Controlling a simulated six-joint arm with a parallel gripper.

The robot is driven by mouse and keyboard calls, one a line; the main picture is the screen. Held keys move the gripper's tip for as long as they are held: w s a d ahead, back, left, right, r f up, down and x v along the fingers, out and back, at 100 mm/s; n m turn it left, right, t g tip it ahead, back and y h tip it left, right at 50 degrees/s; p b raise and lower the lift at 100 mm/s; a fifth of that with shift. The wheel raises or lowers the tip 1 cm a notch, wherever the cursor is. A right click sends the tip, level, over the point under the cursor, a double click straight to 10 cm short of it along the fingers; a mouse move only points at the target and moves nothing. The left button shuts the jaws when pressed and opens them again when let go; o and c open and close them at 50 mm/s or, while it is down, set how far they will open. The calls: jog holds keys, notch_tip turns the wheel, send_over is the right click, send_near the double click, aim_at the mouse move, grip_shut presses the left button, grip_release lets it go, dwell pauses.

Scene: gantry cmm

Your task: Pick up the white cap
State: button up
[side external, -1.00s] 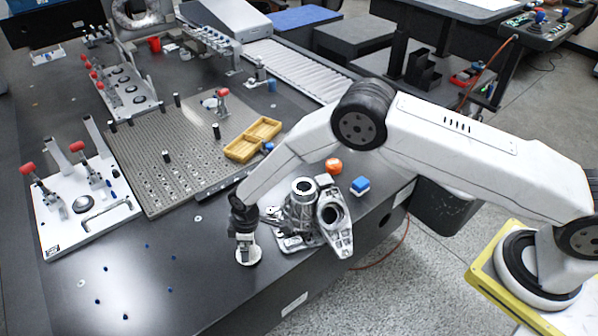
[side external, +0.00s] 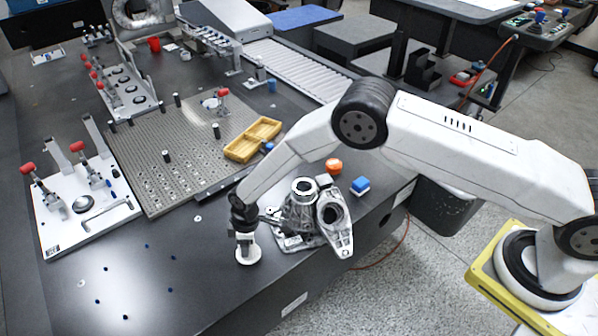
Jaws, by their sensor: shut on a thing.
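The white cap (side external: 248,254) is a small round white piece at the front edge area of the dark table. My gripper (side external: 244,238) points down directly over it and is shut on it. The fingers hide the cap's middle, and only its lower rim shows. The cap is at or very close to the table surface; I cannot tell whether there is a gap under it.
A grey metal casting (side external: 305,215) stands just right of my gripper. A yellow divided tray (side external: 253,139) and a perforated plate (side external: 165,185) are further back. The table left of my gripper is mostly clear, with small blue dots.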

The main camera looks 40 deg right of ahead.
jog(key=shift+r, duration=0.45)
notch_tip(320, 180, up, 2)
jog(key=shift+s+r, duration=0.1)
jog(key=shift+r, duration=0.15)
jog(key=s+d+r, duration=0.5)
jog(key=s+r, duration=0.4)
jog(key=s, duration=0.3)
jog(key=shift+s+d+r, duration=0.2)
jog(key=shift+s, duration=0.15)
jog(key=shift+w, duration=0.1)
jog(key=w+d+r+m, duration=0.3)
jog(key=w+d+r, duration=0.6)
jog(key=w+d, duration=0.3)
jog(key=shift+w+d, duration=0.3)
jog(key=shift+d, duration=0.3)
jog(key=shift+f, duration=0.2)
